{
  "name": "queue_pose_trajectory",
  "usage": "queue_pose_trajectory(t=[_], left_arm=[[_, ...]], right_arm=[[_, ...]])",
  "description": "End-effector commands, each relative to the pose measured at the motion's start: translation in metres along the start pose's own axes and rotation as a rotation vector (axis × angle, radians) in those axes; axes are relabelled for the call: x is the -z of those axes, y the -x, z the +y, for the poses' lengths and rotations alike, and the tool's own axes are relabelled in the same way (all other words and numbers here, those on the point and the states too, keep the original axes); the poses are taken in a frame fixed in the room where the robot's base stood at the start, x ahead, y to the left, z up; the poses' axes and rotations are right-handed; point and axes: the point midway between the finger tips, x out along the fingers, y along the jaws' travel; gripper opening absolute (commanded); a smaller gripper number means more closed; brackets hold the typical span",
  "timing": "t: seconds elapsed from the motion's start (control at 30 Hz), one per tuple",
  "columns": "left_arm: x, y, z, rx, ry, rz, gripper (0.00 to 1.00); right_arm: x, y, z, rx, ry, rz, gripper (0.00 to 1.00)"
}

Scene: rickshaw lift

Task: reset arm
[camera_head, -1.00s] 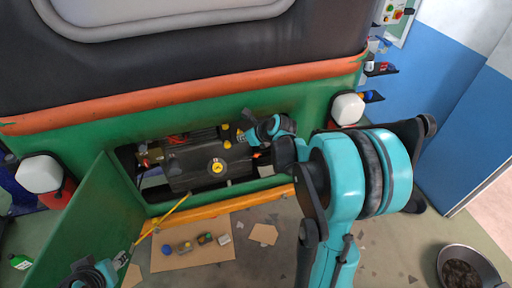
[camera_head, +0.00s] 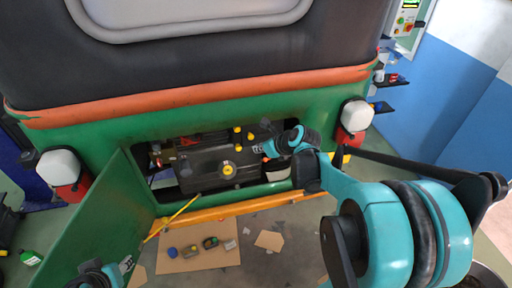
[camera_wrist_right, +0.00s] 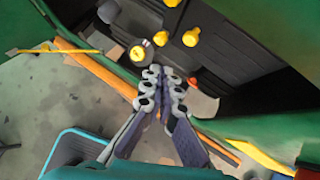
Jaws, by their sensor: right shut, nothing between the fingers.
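My right gripper (camera_head: 264,149) is in front of the open engine bay of a green vehicle (camera_head: 290,122), at the right part of the bay. Its fingers are together with nothing between them. In the right wrist view the closed fingers (camera_wrist_right: 163,80) point toward the dark engine block. My right arm's teal links fill the lower right of the head view. My left gripper (camera_head: 122,265) shows only partly at the lower left edge, near the open green door; its fingers are too unclear to judge.
The engine block (camera_head: 205,172) has yellow caps. A yellow rod (camera_head: 182,212) leans by the opened door panel (camera_head: 105,220). A cardboard sheet (camera_head: 200,262) with small parts lies on the floor. Wall shelves (camera_head: 385,85) stand at right. A green bottle (camera_head: 31,258) is at far left.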

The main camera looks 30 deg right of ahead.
Motion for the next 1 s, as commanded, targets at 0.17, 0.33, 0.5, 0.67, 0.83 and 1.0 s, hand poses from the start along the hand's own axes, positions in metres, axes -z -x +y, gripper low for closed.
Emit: queue_pose_trajectory(t=[0.17,0.33,0.5,0.67,0.83,1.0], left_arm=[[0.003,0.004,0.0,0.0,0.0,0.0,0.4],[0.004,0.005,0.0,0.0,0.0,0.0,0.4],[0.004,0.005,0.0,0.0,0.0,0.0,0.4],[-0.001,-0.002,0.0,0.0,0.0,0.0,0.4],[-0.027,-0.037,0.0,0.0,0.0,0.0,0.4],[-0.059,-0.083,0.0,0.0,0.0,0.0,0.4]], right_arm=[[-0.001,0.032,0.009,0.001,-0.001,0.0,0.0],[-0.002,0.047,0.013,0.0,0.0,0.0,0.0],[-0.002,0.052,0.015,0.0,0.0,0.0,0.0],[0.006,0.047,0.022,-0.002,0.074,0.009,0.0],[0.049,0.03,0.061,-0.018,0.53,0.059,0.0],[0.114,0.012,0.109,-0.065,1.246,0.121,0.0]])
